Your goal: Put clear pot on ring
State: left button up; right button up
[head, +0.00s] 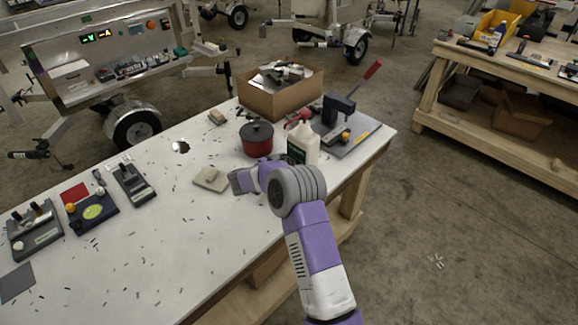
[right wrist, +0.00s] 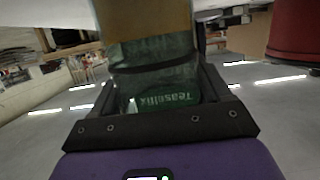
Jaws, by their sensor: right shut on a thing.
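My right gripper (head: 243,181) is low over the white table, just right of a small beige plate (head: 211,179). In the right wrist view, my right gripper (right wrist: 160,88) is shut on the clear pot (right wrist: 152,62), a see-through vessel with an amber band and a green label. The pot sits between the two dark fingers. In the head view the pot is hidden by the gripper or too small to tell. I cannot pick out the ring with certainty; a shiny round patch (head: 180,146) lies on the table behind the plate. My left gripper is not in view.
A red pot with black lid (head: 257,142) and a white bottle (head: 303,145) stand close behind the gripper. A cardboard box (head: 281,98) and a lever press (head: 340,118) are farther back. Several small devices stand at the left. The table's front middle has only scattered dark bits.

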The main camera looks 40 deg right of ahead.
jog(key=shift+d, duration=0.1)
jog(key=shift+f, duration=0.1)
jog(key=o, duration=1.1)
jog(key=p+v, duration=0.2)
jog(key=v, duration=1)
jog(key=shift+s, duration=0.1)
